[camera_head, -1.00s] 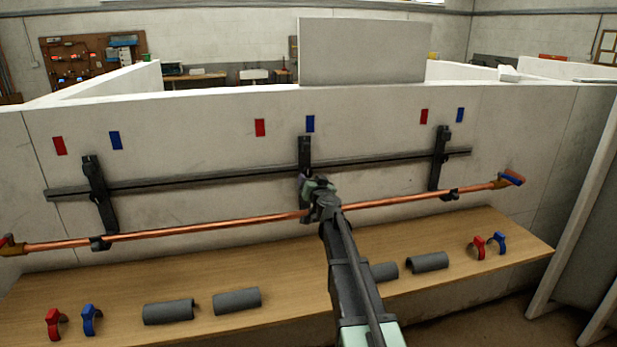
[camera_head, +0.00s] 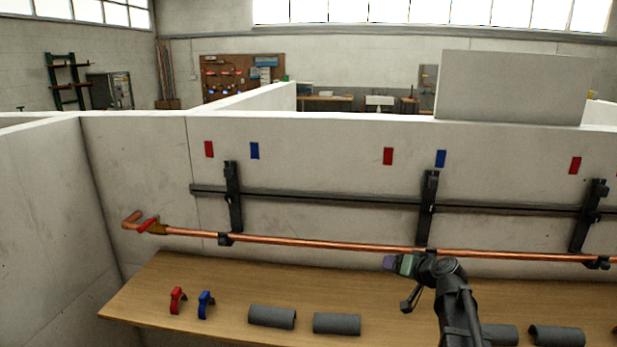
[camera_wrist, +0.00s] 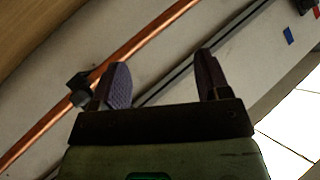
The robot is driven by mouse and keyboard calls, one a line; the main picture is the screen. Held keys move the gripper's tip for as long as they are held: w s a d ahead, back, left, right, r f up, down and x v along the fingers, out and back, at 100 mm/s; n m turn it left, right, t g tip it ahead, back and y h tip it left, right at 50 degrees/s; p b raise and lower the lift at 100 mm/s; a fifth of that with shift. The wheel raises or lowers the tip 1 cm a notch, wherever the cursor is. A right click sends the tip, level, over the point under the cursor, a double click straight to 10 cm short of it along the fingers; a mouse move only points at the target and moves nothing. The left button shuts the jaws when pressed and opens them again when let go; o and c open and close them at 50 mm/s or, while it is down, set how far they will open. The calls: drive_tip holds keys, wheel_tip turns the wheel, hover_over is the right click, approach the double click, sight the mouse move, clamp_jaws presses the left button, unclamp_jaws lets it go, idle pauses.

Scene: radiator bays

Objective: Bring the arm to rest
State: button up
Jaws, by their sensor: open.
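My gripper (camera_head: 389,262) is at the end of my arm, in front of the middle of the copper pipe (camera_head: 320,244) in the head view. In the wrist view my gripper (camera_wrist: 160,80) shows two dark fingers spread apart with nothing between them. The copper pipe (camera_wrist: 128,52) runs diagonally past the left finger in that view. A dark pipe clip (camera_wrist: 80,88) sits on it beside that finger. Whether the finger touches the clip or pipe, I cannot tell.
A dark rail (camera_head: 320,200) with brackets is on the white wall, with red and blue markers above. The wooden bench (camera_head: 225,325) carries a red clip (camera_head: 177,300), a blue clip (camera_head: 206,304) and several grey half-sleeves (camera_head: 272,317). A red-handled valve (camera_head: 150,226) is at the pipe's left end.

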drive_tip(key=s+a+f+g+h, duration=0.1)
drive_tip(key=s+a+f+g, duration=0.1)
drive_tip(key=s, duration=0.6)
drive_tip(key=s+a+f+n+g+h+p, duration=0.1)
drive_tip(key=s+a+f+g+h, duration=0.1)
drive_tip(key=s+a+g, duration=0.3)
drive_tip(key=s+a+f+g+h, duration=0.2)
drive_tip(key=s+a+f+g, duration=0.1)
drive_tip(key=s, duration=1)
drive_tip(key=shift+a+f+n+g, duration=0.35)
drive_tip(key=shift+f+g, duration=0.1)
drive_tip(key=shift+g, duration=0.35)
